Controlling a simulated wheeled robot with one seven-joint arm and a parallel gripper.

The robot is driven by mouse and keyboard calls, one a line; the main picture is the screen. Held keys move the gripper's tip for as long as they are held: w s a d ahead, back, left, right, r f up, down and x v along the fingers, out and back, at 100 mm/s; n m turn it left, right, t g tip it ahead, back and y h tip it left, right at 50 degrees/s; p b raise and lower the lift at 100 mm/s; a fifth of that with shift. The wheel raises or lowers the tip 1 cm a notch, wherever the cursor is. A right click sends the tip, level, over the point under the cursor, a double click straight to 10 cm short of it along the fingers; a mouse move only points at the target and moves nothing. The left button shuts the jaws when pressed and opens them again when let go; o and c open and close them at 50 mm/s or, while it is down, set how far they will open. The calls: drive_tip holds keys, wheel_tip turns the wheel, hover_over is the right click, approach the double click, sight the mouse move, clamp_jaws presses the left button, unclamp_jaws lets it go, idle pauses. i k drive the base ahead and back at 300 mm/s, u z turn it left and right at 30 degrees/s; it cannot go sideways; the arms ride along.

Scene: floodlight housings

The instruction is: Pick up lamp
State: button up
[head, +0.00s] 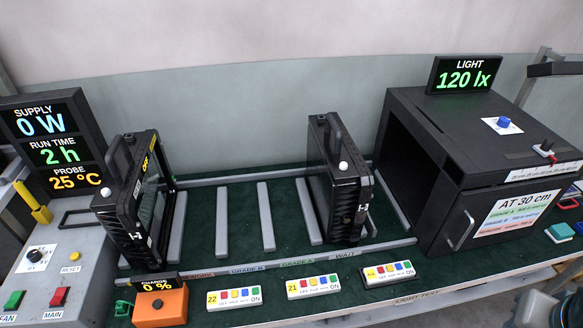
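Two black floodlight lamps with top handles stand upright on the green bench. The left lamp (122,208) stands at the left, next to the supply panel, with its frame turned to the right. The right lamp (346,190) stands near the open black box, above the word WAIT on the rail. Both are marked H and have a small white knob on the near upper edge. I cannot tell which lamp the task means. My gripper is not clearly in view.
Grey slats (222,221) lie on the green bench between the lamps, with free room there. A black test box (472,160) stands at right below a 120 lx display (465,75). The supply panel (49,141) reads 0 W. Several button strips (313,286) and an orange charge unit (159,303) line the front.

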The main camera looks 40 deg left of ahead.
sight(340, 183)
drive_tip(key=u, duration=0.85)
drive_tip(key=i, duration=0.8)
drive_tip(key=u, duration=0.7)
